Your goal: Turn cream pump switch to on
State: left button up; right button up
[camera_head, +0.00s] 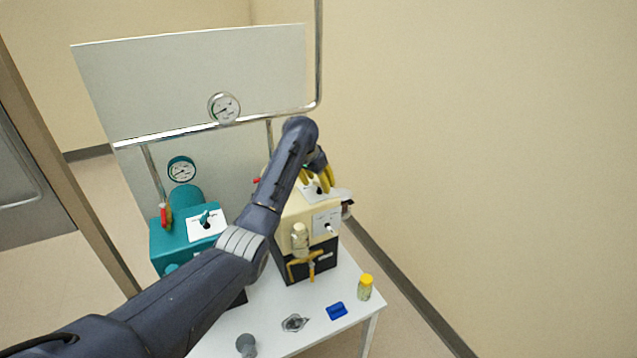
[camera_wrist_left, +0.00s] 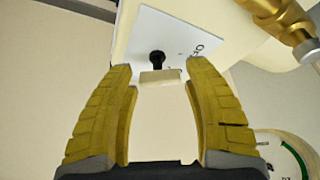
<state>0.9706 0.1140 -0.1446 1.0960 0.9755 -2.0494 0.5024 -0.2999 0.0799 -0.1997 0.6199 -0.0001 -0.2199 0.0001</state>
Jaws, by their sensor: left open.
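The cream pump (camera_head: 291,212) stands on the white table, its lower part black. In the left wrist view the plate (camera_wrist_left: 195,38) carries the switch (camera_wrist_left: 159,75), a black stem with a pale cream lever end. My left gripper (camera_wrist_left: 160,105) is open, with yellow fingers. The lever end shows between the fingertips, with a visible gap on each side. The lettering on the plate is only partly readable. My right gripper is in neither view.
A teal pump (camera_head: 172,243) with its own switch plate stands to the left, partly behind my left arm. A yellow-capped jar (camera_head: 365,287), a blue piece (camera_head: 337,310) and small metal parts lie along the table's front. A brass fitting (camera_wrist_left: 283,18) is close by.

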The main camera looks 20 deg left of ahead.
pick_arm(q)
jog(key=c, duration=1)
jog(key=shift+f, duration=0.1)
grip_shut()
jog(key=shift+f, duration=0.15)
